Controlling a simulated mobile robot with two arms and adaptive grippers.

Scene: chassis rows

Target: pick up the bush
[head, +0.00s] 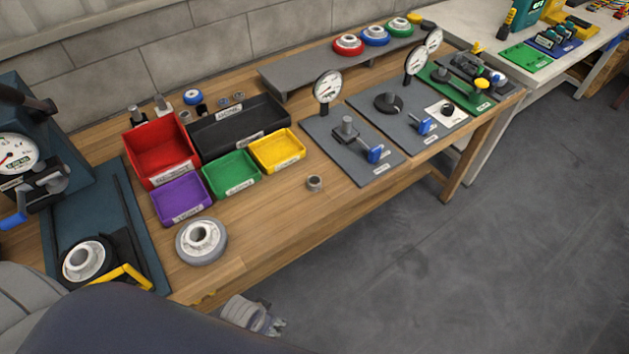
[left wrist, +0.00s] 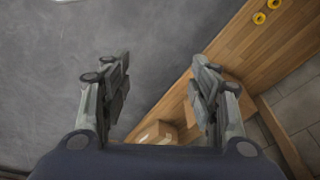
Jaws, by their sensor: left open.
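A small grey metal bush (head: 314,183), a short hollow cylinder, stands alone on the wooden bench, right of the yellow bin and near the front edge. My left gripper (head: 270,323) shows at the bottom of the head view, in front of the bench edge and apart from the bush. Part of it is hidden by my own arm. In the left wrist view my left gripper (left wrist: 162,68) is open, with nothing between its fingers. The bush cannot be made out in that view. My right gripper is not in view.
Red (head: 162,178), black (head: 273,118), purple (head: 206,216), green (head: 257,184) and yellow (head: 300,159) bins stand left of the bush. A grey wheel (head: 188,256) lies at the front left. A gauge fixture plate (head: 376,178) lies to the right. Bare wood surrounds the bush.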

